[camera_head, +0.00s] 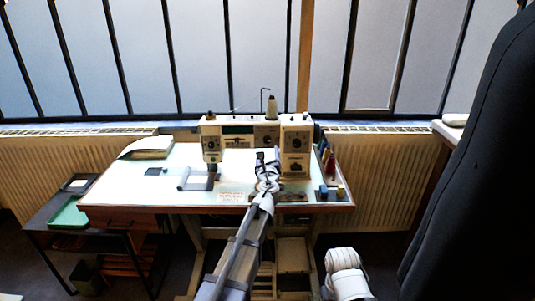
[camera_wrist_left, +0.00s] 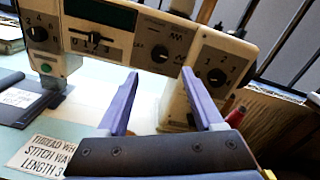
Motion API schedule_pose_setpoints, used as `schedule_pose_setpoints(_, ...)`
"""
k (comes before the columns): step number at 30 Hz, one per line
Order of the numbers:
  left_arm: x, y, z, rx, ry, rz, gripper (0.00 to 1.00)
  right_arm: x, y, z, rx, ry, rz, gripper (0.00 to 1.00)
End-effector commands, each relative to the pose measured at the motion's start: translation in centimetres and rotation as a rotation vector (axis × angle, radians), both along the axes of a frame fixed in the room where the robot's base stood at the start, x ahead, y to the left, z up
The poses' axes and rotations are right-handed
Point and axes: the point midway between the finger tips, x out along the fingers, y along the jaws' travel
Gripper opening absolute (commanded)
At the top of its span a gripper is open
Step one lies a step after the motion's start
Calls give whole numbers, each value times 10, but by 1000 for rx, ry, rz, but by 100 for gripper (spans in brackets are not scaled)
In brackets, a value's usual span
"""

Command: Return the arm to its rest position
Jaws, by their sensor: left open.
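My left arm reaches up from the bottom middle of the head view. Its gripper (camera_head: 267,163) is over the front of the table, just before the sewing machine (camera_head: 238,130). In the left wrist view the two purple fingers of the left gripper (camera_wrist_left: 164,95) are spread apart with nothing between them. The machine's dial panel (camera_wrist_left: 150,38) stands behind the fingertips. Whether the fingers touch the machine cannot be told.
A label (camera_wrist_left: 42,155) lies in front. A dark upright panel (camera_head: 475,165) stands at far right.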

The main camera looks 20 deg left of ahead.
Motion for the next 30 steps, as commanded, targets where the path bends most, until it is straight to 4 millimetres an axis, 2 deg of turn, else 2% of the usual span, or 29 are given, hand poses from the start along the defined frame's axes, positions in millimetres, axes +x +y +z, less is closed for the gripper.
schedule_pose_setpoints(5, -11, -1, -4, -95, -11, 36, 68, 0, 0, 0, 0, 0, 0, 50)
schedule_pose_setpoints(8, -37, -3, -18, -335, -33, 133, 68, 0, 0, 0, 0, 0, 0, 50)
schedule_pose_setpoints(11, -80, -10, -51, -688, -42, 298, 68, 0, 0, 0, 0, 0, 0, 50)
schedule_pose_setpoints(13, -116, -21, -82, -937, -30, 440, 68, 0, 0, 0, 0, 0, 0, 50)
schedule_pose_setpoints(18, -206, -66, -153, -1387, 49, 812, 68, 0, 0, 0, 0, 0, 0, 50)
schedule_pose_setpoints(21, -257, -96, -182, -1543, 108, 1021, 68, 0, 0, 0, 0, 0, 0, 50)
schedule_pose_setpoints(24, -300, -121, -200, -1633, 164, 1201, 68, 0, 0, 0, 0, 0, 0, 50)
schedule_pose_setpoints(30, -375, -164, -216, -1702, 266, 1508, 68, 0, 0, 0, 0, 0, 0, 50)
